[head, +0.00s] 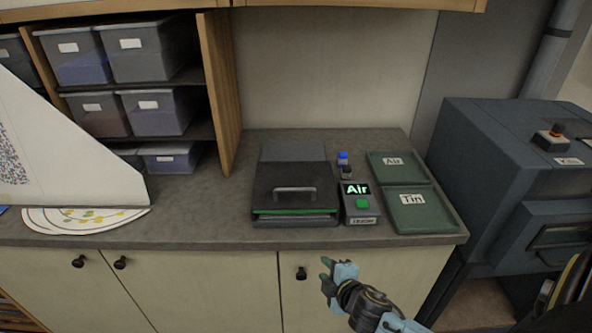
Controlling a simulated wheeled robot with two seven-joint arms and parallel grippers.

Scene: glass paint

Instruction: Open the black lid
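The black lid (283,181) belongs to a low dark box-shaped device on the grey counter. It looks shut, with a green strip (295,211) along its front edge. A grey bar handle (295,191) stands on the lid's front half. My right gripper (326,271) is in front of the cabinet doors, below the counter's front edge and apart from the lid. Its fingers are small and seen at an angle, so I cannot tell whether they are open. My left gripper is not in view.
Right of the lid stands a control box (358,204) with an "Air" display and green button. Beyond it lie green trays marked Air (419,175) and Tin (444,212). A kiln (500,190) stands far right. Paper sheets (70,221) lie left; the counter (205,205) between is clear.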

